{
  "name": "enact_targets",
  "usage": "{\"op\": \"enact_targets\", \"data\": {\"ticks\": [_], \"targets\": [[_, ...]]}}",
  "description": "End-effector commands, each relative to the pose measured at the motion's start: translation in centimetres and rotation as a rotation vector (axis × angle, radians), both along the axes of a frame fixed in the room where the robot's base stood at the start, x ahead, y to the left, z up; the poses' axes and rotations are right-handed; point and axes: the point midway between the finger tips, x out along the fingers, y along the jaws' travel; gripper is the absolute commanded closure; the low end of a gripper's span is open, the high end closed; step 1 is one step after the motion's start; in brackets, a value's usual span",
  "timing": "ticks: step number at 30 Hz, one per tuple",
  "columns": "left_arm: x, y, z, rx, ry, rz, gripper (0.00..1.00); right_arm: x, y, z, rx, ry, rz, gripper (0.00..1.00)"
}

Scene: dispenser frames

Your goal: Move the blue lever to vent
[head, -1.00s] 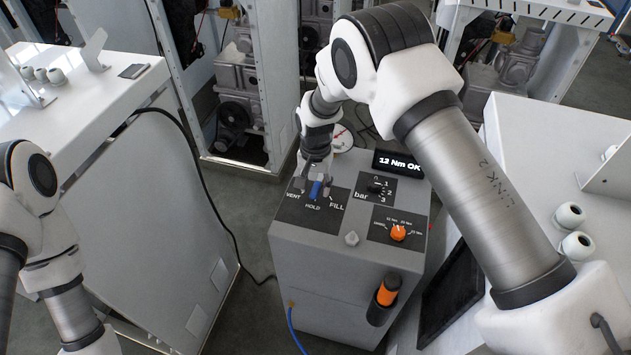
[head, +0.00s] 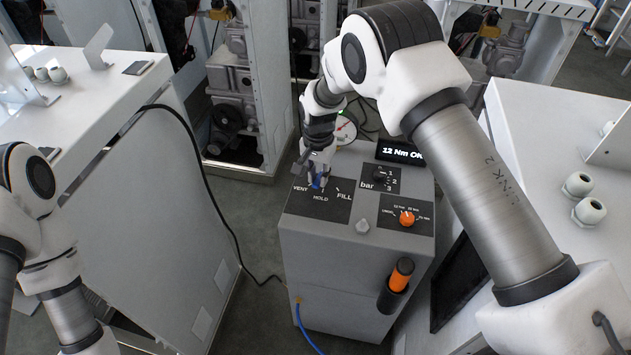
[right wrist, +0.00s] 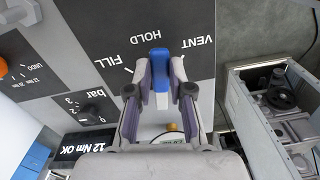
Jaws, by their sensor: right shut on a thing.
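The blue lever (head: 317,184) stands on the black VENT–HOLD–FILL plate (head: 330,212) on top of the grey dispenser. My right gripper (head: 318,176) reaches down to it from behind and hides part of it. In the right wrist view the right gripper (right wrist: 160,88) is shut on the blue lever (right wrist: 160,62), with one finger on each side. There, the lever's end lies close to the HOLD word, between the FILL and VENT marks. My left gripper is out of view; only links of the left arm show.
The same box carries a bar selector (head: 379,178), an orange torque knob (head: 407,218), a "12 Nm OK" display (head: 402,153) and an orange-handled tool (head: 401,273) in a front holder. White benches stand left (head: 110,90) and right (head: 540,130). A black cable hangs at left.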

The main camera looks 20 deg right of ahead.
Motion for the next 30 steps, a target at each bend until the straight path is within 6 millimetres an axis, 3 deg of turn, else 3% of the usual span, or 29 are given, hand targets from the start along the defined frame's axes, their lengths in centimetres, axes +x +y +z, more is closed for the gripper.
{"op": "enact_targets", "data": {"ticks": [15, 30], "targets": [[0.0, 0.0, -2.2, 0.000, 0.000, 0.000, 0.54, 1.8, 1.0, -0.3, 0.001, -0.003, -0.382, 1.00], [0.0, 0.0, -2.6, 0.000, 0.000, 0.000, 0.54, 2.4, 1.2, -0.2, 0.000, -0.001, -0.506, 1.00]]}}
